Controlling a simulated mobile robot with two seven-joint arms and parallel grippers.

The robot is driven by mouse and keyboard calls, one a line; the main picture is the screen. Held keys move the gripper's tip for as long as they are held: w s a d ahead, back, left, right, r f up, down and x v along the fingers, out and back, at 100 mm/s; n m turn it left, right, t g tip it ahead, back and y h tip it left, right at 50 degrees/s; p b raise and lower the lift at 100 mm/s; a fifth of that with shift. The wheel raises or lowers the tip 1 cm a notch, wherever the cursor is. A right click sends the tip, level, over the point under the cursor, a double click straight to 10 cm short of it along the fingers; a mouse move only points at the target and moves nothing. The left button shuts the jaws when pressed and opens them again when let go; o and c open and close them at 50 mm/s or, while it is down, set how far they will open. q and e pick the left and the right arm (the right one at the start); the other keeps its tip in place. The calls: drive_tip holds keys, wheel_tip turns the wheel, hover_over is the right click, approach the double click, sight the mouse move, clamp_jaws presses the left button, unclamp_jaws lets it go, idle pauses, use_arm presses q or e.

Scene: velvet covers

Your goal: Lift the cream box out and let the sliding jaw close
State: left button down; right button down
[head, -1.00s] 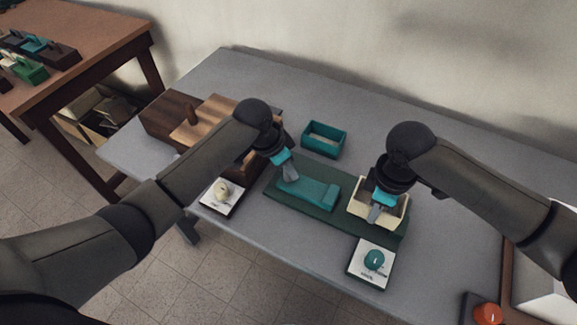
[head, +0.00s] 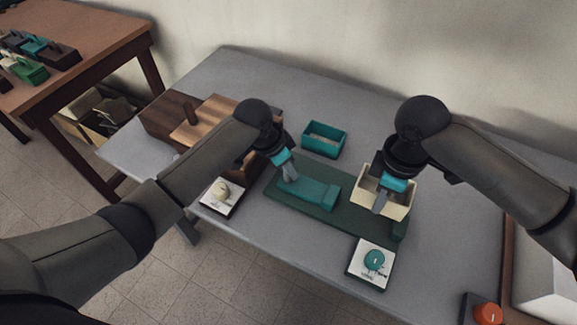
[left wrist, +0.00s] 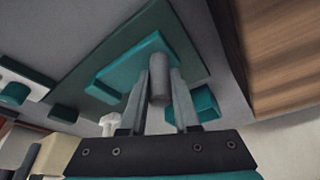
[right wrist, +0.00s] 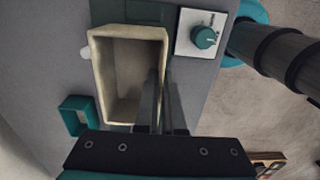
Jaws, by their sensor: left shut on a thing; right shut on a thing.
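The cream box (head: 371,177) is open-topped and held by my right gripper (head: 381,202), which is shut on its wall. It appears raised over the right part of the dark green base (head: 331,218). In the right wrist view the fingers grip one long wall of the cream box (right wrist: 128,36), and its inside looks empty. The teal sliding jaw (head: 315,194) lies on the base, left of the box. My left gripper (head: 288,176) is shut on the jaw's grey upright peg, which shows in the left wrist view (left wrist: 159,78). A green end block (head: 401,229) stands at the base's right end.
A teal open bin (head: 324,153) stands behind the base. A white panel with a cream knob (head: 222,190) and another with a teal knob (head: 375,260) lie at the front edge. A wooden stepped block (head: 211,125) is at left. Grey tabletop is free at back right.

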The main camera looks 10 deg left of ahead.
use_arm(q)
drive_tip(key=shift+s+d+p, duration=0.2)
drive_tip(key=shift+d+p, duration=0.35)
drive_tip(key=shift+d, duration=0.15)
use_arm(e)
drive_tip(key=shift+r, duration=0.55)
use_arm(q)
drive_tip(key=shift+s+d+p, duration=0.2)
drive_tip(key=shift+d+p, duration=0.1)
drive_tip(key=shift+d, duration=0.4)
drive_tip(key=shift+s+d+p, duration=0.15)
drive_tip(key=shift+d+p, duration=0.15)
drive_tip(key=shift+d, duration=0.35)
use_arm(e)
drive_tip(key=shift+r, duration=0.6)
use_arm(q)
drive_tip(key=shift+c, duration=2)
unclamp_jaws()
drive_tip(key=shift+d, duration=0.1)
drive_tip(key=shift+r, duration=0.1)
use_arm(e)
drive_tip(key=shift+r, duration=0.1)
use_arm(q)
wheel_tip(320, 180, up, 9)
drive_tip(key=p, duration=1)
use_arm(e)
wheel_tip(320, 180, up, 10)
